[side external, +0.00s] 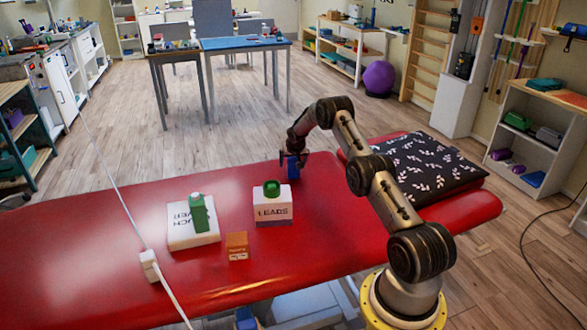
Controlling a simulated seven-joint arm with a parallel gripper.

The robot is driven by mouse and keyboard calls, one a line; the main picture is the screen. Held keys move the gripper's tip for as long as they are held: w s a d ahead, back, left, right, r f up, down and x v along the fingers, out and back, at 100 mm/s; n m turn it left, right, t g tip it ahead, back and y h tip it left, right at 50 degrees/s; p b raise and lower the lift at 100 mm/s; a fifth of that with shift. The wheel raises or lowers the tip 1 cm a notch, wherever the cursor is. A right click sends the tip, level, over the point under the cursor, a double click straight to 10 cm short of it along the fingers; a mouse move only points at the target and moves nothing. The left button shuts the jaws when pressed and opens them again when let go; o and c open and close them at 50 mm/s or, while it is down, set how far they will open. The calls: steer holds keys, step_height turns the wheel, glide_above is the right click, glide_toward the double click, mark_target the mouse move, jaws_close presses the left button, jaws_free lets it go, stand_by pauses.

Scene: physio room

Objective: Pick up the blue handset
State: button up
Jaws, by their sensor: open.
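The blue handset (292,170) is a small dark-blue upright shape on the red couch (350,230), just behind the right side of the box marked LEADS. My gripper (293,159) is right over it, pointing down and open, with a finger to each side of the blue shape.
The LEADS box (272,212) has a green item (271,188) on top. A green bottle-like item (199,214) stands on a white pack (180,235). A small orange-brown box (237,246) and a white corded device (149,265) are nearer. A patterned dark cushion (430,170) lies right.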

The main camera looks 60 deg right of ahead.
jaws_close()
stand_by(0.4)
steer(key=shift+r, duration=0.15)
